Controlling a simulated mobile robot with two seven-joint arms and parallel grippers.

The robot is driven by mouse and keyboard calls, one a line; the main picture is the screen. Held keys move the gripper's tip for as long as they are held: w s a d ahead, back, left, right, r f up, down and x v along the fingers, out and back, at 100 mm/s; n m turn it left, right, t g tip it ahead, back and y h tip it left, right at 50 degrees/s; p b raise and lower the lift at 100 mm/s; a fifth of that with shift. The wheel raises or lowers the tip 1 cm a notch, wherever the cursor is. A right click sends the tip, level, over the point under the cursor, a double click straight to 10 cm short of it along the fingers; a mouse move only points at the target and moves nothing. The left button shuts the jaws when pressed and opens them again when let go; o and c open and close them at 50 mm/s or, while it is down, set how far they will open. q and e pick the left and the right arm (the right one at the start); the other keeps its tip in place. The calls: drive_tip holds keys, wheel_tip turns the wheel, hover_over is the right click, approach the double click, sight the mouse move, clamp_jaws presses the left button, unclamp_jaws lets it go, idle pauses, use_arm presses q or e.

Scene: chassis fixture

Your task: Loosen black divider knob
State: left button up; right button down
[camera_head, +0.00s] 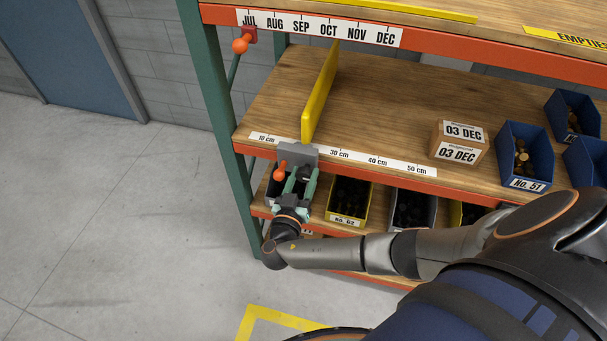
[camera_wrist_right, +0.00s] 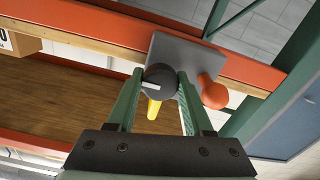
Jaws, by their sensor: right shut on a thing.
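The black knob (camera_wrist_right: 160,78) has a white line on its face and sits on the grey clamp plate (camera_wrist_right: 188,62) at the shelf's front edge. My right gripper (camera_wrist_right: 159,84) is shut on the knob, one green finger on each side. In the head view my right gripper (camera_head: 296,182) reaches up to the grey clamp (camera_head: 297,151) and hides the knob. The yellow divider (camera_head: 320,95) stands upright on the shelf behind the clamp, between the 10 cm and 30 cm marks. An orange ball handle (camera_wrist_right: 212,92) is beside the knob. My left gripper is not in view.
The scale strip (camera_head: 378,163) runs along the shelf edge. A box marked 03 DEC (camera_head: 459,143) and blue bins (camera_head: 522,156) stand at right on the shelf. Below are bins, one with a yellow front (camera_head: 346,219). A green post (camera_head: 222,110) stands close at left.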

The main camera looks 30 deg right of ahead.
drive_tip(key=n, duration=0.3)
drive_tip(key=shift+n+b, duration=0.4)
drive_tip(key=n, duration=0.5)
drive_tip(key=shift+n, duration=0.3)
drive_tip(key=n, duration=0.4)
drive_tip(key=shift+r, duration=0.1)
drive_tip(key=shift+n+p, duration=0.45)
drive_tip(key=shift+n, duration=1.75)
drive_tip(key=c, duration=0.6)
unclamp_jaws()
